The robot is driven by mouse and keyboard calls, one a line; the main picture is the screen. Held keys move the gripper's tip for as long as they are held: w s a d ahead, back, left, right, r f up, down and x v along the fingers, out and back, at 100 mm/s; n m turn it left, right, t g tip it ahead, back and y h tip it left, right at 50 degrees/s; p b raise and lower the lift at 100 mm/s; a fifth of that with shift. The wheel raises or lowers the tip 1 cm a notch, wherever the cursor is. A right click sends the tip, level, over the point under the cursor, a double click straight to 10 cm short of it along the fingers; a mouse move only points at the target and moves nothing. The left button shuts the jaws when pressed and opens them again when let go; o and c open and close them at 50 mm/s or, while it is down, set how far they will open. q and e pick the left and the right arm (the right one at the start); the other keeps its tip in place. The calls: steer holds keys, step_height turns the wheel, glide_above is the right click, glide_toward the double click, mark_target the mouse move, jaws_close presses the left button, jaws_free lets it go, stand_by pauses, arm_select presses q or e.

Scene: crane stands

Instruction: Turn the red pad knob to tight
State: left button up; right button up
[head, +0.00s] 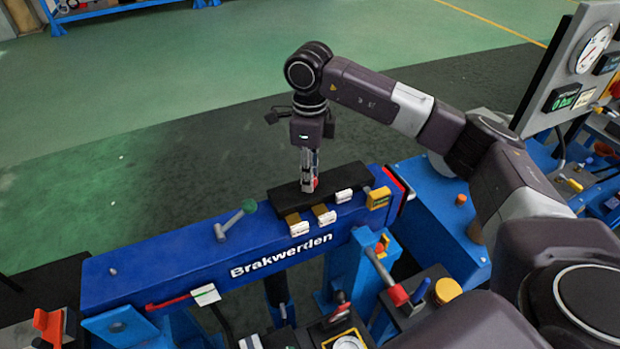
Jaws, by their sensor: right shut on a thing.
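My right gripper (309,180) points straight down over the black pad (335,184) on top of the blue beam marked "Brakwerden" (190,255). Its fingers are shut on a small red knob (314,184), of which only a bit of red shows between and beside the fingertips. The fingers hide the rest of the knob, so I cannot tell how far it is turned. My left gripper is not in view.
A lever with a green knob (249,206) stands on the beam, left of the pad. White and yellow tags (324,214) hang along the pad's front edge. A red-handled lever (397,294) and a gauge panel (592,48) are at right.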

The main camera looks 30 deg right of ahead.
steer(key=m+b, duration=0.1)
steer(key=m, duration=0.5)
steer(key=shift+b, duration=0.4)
steer(key=m+b, duration=0.1)
steer(key=m, duration=0.5)
steer(key=shift+w+r+m, duration=0.1)
steer(key=shift+r+m, duration=0.05)
steer(key=shift+m, duration=0.15)
steer(key=o, duration=1.2)
steer(key=shift+c, duration=0.2)
step_height(320, 180, up, 12)
